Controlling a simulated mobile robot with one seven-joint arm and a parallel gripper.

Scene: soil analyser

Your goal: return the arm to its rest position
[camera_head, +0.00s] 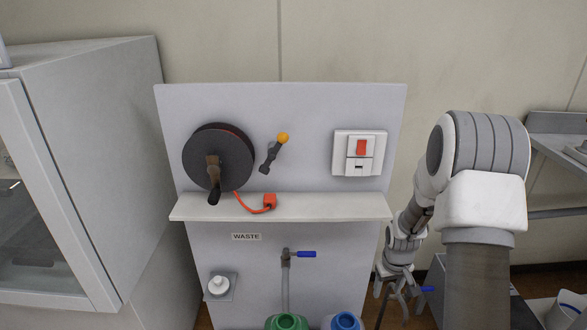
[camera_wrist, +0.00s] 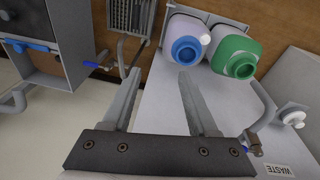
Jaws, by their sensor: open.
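My arm rises at the right of the head view and bends down toward the right edge of the waste panel. My gripper (camera_head: 396,286) points down beside that panel, near a blue-handled valve. In the wrist view my gripper (camera_wrist: 153,92) has its two fingers well apart with nothing between them. A blue-capped white container (camera_wrist: 187,45) and a green container (camera_wrist: 236,57) lie beyond the fingertips in that view, apart from them.
The panel (camera_head: 300,105) carries a reel (camera_head: 218,160), an orange-tipped lever (camera_head: 273,151) and a red switch (camera_head: 361,148). A shelf (camera_head: 330,207) juts out below. A blue-handled tap (camera_head: 305,254) sits under it. A cabinet (camera_head: 95,150) stands left.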

